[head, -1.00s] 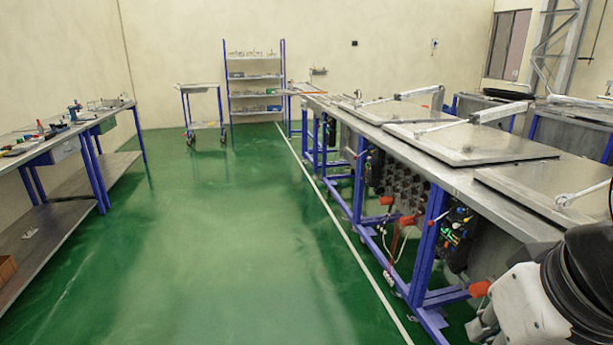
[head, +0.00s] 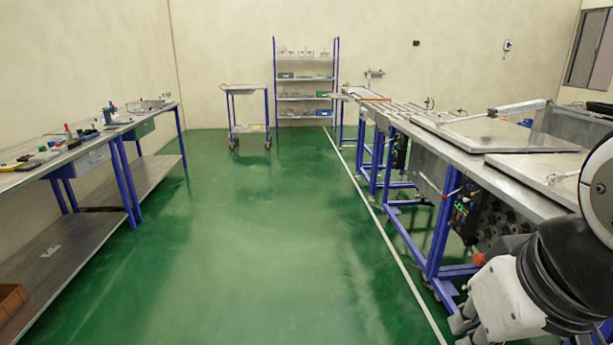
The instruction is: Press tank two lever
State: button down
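The tank line is a long steel bench on blue legs along the right. Two flat lids lie on it, a farther lid (head: 500,135) and a nearer lid (head: 545,172). Each has a white arm above it. An orange-red lever (head: 479,259) shows under the bench edge, just left of my arm. I cannot tell which tank it belongs to. My arm fills the lower right corner. My gripper (head: 463,322) seems to be the grey tips at its lower left end, apart from the lever. Its opening cannot be made out.
Green floor is clear down the middle, with a white line (head: 391,248) beside the tanks. A workbench (head: 110,137) with tools runs along the left. A trolley (head: 247,88) and a shelf rack (head: 305,77) stand at the back wall. A brown box (head: 12,298) sits lower left.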

aim_at(444, 197)
jog(key=i+j+z, duration=0.15)
jog(key=i+z, duration=0.25)
jog(key=i, duration=0.25)
jog(key=i+j+z, duration=0.35)
jog(key=i, duration=0.3)
jog(key=i+j+z, duration=0.4)
jog(key=i+j, duration=0.1)
jog(key=i, duration=0.1)
